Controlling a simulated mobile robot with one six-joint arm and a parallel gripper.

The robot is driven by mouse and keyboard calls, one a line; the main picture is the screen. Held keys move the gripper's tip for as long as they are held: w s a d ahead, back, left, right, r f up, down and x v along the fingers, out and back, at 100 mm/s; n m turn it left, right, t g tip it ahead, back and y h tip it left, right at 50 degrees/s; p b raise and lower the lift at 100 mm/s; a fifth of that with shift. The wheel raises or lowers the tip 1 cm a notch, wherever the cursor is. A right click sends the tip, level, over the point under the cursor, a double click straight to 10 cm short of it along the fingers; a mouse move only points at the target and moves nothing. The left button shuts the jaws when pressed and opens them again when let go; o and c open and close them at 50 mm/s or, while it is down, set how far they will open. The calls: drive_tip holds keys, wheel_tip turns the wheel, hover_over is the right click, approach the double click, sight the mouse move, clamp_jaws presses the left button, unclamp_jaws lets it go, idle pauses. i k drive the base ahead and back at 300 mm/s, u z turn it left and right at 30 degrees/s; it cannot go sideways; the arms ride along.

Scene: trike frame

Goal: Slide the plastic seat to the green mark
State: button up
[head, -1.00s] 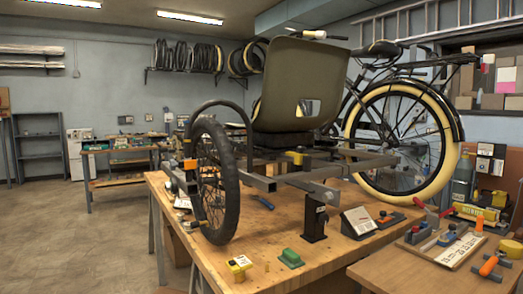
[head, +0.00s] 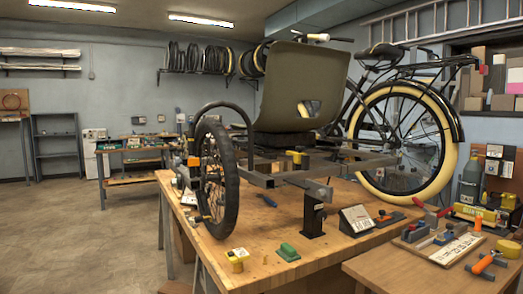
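The plastic seat (head: 297,88) is an olive-green shell with a slot low in its back. It sits upright on the trike frame (head: 340,167), which stands on the wooden workbench (head: 330,225). A yellow part (head: 298,157) shows on the frame under the seat. I cannot make out a green mark on the frame. A small green block (head: 288,252) lies on the bench near its front edge. My gripper is not in this view.
A black wheel (head: 215,180) stands at the frame's left side. A bicycle with cream tyres (head: 405,140) is behind on the right. A side table with a tool tray (head: 450,245) stands at front right. The floor (head: 90,240) at left is clear.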

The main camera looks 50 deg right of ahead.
sight(295, 72)
drive_tip(key=u, duration=0.3)
drive_tip(key=k, duration=1.65)
drive_tip(key=z, duration=1.65)
drive_tip(key=i, duration=0.7)
drive_tip(key=u, duration=0.2)
